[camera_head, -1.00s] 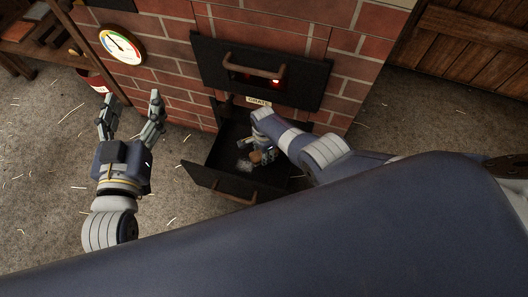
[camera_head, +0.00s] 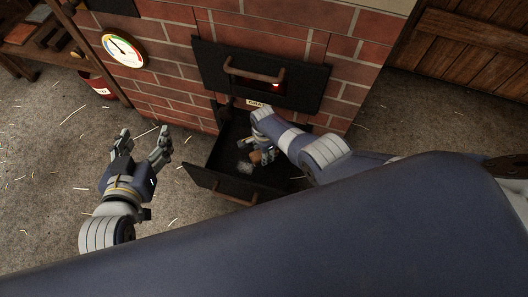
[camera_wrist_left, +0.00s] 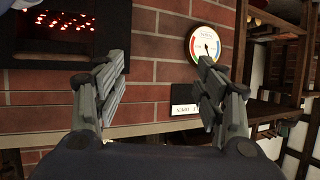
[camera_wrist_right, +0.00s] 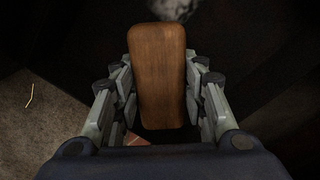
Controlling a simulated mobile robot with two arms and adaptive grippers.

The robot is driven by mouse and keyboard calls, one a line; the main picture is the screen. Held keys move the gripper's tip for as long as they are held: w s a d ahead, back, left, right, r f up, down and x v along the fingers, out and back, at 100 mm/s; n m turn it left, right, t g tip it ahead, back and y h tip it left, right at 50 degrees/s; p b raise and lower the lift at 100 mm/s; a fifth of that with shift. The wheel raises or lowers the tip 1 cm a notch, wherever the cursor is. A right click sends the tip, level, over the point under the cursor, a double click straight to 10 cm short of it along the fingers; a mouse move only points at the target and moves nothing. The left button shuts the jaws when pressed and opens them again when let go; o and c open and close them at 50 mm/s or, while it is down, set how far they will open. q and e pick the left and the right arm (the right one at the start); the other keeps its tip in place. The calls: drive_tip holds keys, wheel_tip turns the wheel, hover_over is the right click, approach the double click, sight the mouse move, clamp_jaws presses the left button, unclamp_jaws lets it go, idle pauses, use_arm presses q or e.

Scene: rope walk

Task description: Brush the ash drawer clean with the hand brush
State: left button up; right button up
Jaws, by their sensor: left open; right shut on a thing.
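The ash drawer (camera_head: 222,183) is a dark metal tray pulled out below the grate of the brick furnace. A pale grey patch of ash (camera_head: 245,167) lies in it and also shows at the top of the right wrist view (camera_wrist_right: 174,8). My right gripper (camera_head: 257,150) reaches down into the drawer. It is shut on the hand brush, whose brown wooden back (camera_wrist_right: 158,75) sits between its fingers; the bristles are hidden. My left gripper (camera_head: 144,142) is open and empty, left of the drawer above the floor.
The furnace door (camera_head: 262,73) with its bar handle is above the drawer, a red glow behind it. A round gauge (camera_head: 122,48) hangs on the brick wall. A red container (camera_head: 101,88) and wooden shelving (camera_head: 30,45) stand at the left. Straw litters the open floor.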

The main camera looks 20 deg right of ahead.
use_arm(q)
drive_tip(key=s+a+f+g+y+p, duration=0.1)
drive_tip(key=s+a+f+g, duration=0.1)
drive_tip(key=s+f+g, duration=0.1)
wheel_tip(320, 180, down, 2)
drive_tip(key=shift+s+f+g, duration=0.1)
drive_tip(key=shift+s+g, duration=0.3)
drive_tip(key=shift+s, duration=0.45)
drive_tip(key=shift+f, duration=0.15)
